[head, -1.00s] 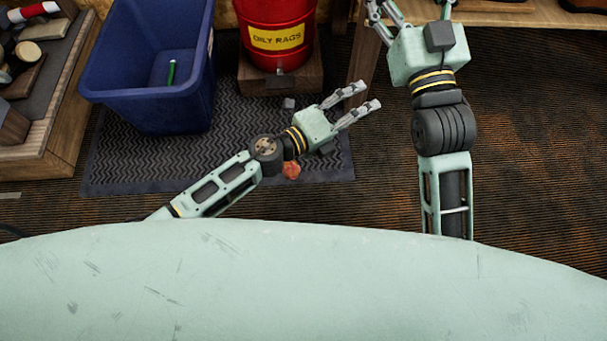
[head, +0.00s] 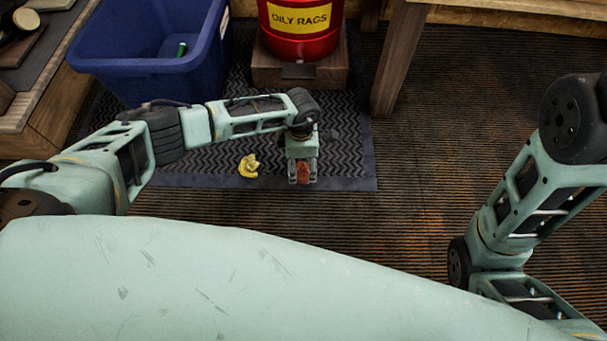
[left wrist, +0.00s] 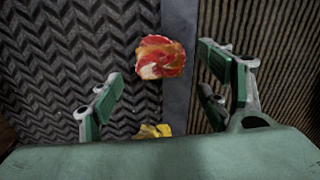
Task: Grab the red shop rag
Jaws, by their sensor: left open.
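The red shop rag (left wrist: 160,57) is a crumpled red and pale bundle on the dark mat near its edge strip, seen in the left wrist view. In the head view the rag (head: 302,172) shows between the fingers of my left gripper (head: 302,178), which points down over the mat. In the left wrist view my left gripper (left wrist: 170,95) is open, with the rag ahead of the fingertips and between their lines, apart from both. My right gripper is out of view; only its arm shows at the right of the head view.
A yellow crumpled item (head: 249,166) lies on the mat (head: 210,180) left of my left gripper. A blue bin (head: 140,70) and a red oily-rags can (head: 300,42) on a wooden block (head: 335,72) stand behind. A wooden table leg (head: 398,70) is at back right.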

